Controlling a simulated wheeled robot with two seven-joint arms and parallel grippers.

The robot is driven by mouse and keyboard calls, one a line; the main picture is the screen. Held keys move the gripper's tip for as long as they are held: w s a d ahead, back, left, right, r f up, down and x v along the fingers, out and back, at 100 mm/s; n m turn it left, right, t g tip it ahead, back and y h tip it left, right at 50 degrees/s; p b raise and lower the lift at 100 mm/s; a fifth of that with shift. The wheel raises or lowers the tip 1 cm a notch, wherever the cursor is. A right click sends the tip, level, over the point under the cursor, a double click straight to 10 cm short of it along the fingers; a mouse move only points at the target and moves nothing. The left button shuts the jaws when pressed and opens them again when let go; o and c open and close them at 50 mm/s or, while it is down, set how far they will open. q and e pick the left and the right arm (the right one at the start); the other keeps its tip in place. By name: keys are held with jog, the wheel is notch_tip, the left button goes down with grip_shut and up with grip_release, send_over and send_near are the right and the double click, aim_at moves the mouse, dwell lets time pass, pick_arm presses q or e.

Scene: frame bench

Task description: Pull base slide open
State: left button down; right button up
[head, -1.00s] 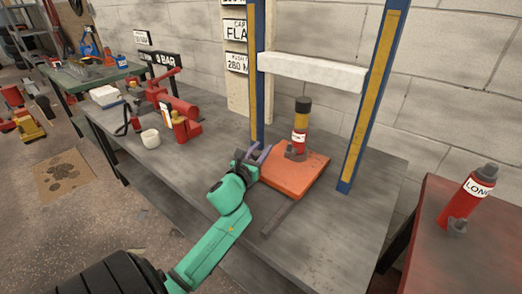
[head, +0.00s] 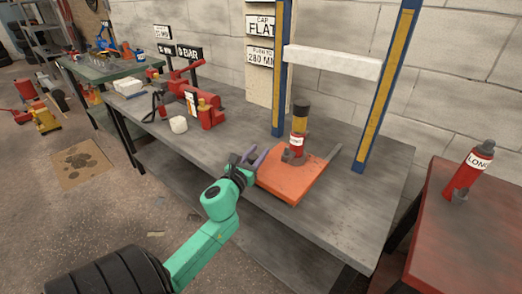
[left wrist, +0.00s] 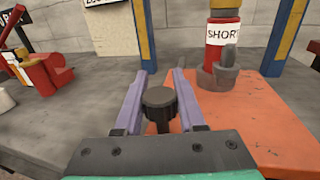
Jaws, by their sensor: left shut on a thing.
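The base slide is an orange plate (head: 290,184) at the front edge of the grey bench, inside a blue upright frame (head: 386,85). Its orange top also fills the right of the left wrist view (left wrist: 257,120). A red bottle with a SHORT label (left wrist: 223,33) stands upright on it with a grey fitting; it also shows in the head view (head: 298,140). A black knob (left wrist: 160,103) is at the plate's left side. My left gripper (head: 254,157) is shut on this knob, one purple finger on either side. My right gripper is out of view.
A white crossbar (head: 332,62) spans the frame above. A red jack (head: 196,103) and a white cup (head: 178,125) stand left on the bench. A LONG bottle (head: 470,171) stands on the red table at right.

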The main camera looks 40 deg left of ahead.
pick_arm(q)
jog(key=shift+s, duration=0.9)
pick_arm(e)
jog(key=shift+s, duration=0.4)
pick_arm(q)
jog(key=c, duration=0.5)
grip_release()
jog(key=b+v, duration=0.3)
jog(key=v, duration=1.1)
jog(key=shift+s, duration=0.3)
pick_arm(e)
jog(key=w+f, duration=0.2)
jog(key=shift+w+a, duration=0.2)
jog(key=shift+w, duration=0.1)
pick_arm(q)
jog(key=shift+d, duration=0.1)
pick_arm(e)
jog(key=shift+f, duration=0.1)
